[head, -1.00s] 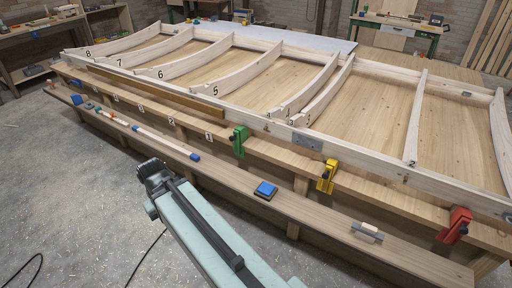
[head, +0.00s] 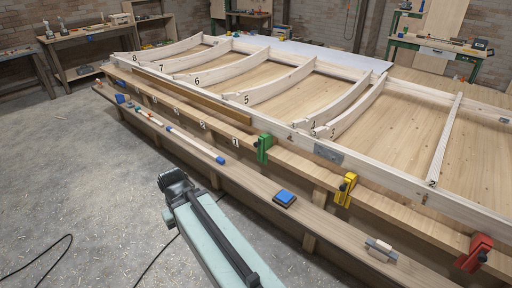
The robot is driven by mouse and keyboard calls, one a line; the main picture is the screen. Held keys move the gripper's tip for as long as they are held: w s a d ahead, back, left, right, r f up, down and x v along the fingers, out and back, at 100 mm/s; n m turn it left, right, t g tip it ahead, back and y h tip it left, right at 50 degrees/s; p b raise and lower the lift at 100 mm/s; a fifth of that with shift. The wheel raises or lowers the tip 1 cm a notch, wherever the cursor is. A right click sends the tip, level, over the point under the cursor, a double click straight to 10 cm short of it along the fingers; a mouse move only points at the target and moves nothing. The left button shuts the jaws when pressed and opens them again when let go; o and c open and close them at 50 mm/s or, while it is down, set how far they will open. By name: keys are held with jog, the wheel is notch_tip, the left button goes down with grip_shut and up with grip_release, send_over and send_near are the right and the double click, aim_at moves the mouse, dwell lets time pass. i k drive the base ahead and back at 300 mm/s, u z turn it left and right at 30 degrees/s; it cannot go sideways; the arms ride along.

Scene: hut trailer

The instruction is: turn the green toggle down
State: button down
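The green toggle (head: 264,149) is mounted on the front edge of the long workbench frame, right of the middle. It stands mostly upright against the pale front rail; its exact handle position is too small to tell. My gripper (head: 173,182) is at the end of my pale green arm, out over the floor in front of the bench. It is left of and nearer than the green toggle, well apart from it. Its fingers are dark and bunched, so their opening cannot be made out. No object shows in it.
A yellow toggle (head: 345,189) and a red toggle (head: 474,252) sit farther right on the same edge. The lower shelf board (head: 240,181) juts out in front, bearing a blue block (head: 285,199) and a grey-and-wood float (head: 380,250). The concrete floor at left is clear except for cables.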

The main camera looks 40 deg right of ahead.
aim_at(260, 144)
jog(key=u, duration=0.05)
jog(key=i, duration=0.85)
jog(key=z, duration=0.1)
